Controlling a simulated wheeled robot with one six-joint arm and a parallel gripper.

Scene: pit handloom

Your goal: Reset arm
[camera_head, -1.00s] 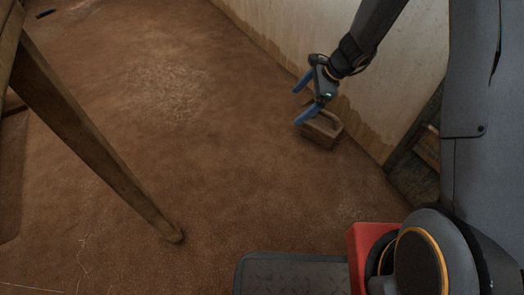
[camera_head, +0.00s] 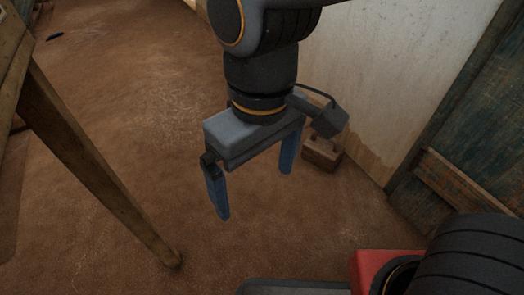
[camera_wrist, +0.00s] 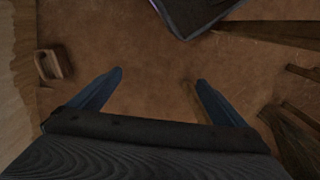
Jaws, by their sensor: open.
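My gripper (camera_head: 252,195) hangs pointing down in the middle of the head view, with its two blue fingers spread wide apart. Nothing is between the fingers. In the wrist view my gripper (camera_wrist: 160,85) also shows open and empty above bare floor. My arm's wrist is large and near the head camera, and it hides part of the floor and wall behind it.
A small wooden box-like object (camera_head: 321,154) sits on the floor by the pale wall (camera_head: 385,70); it shows in the wrist view (camera_wrist: 52,66) too. A slanted wooden post (camera_head: 95,165) stands at left. A weathered wooden door (camera_head: 470,130) is at right. Brown floor (camera_head: 130,90) is mostly clear.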

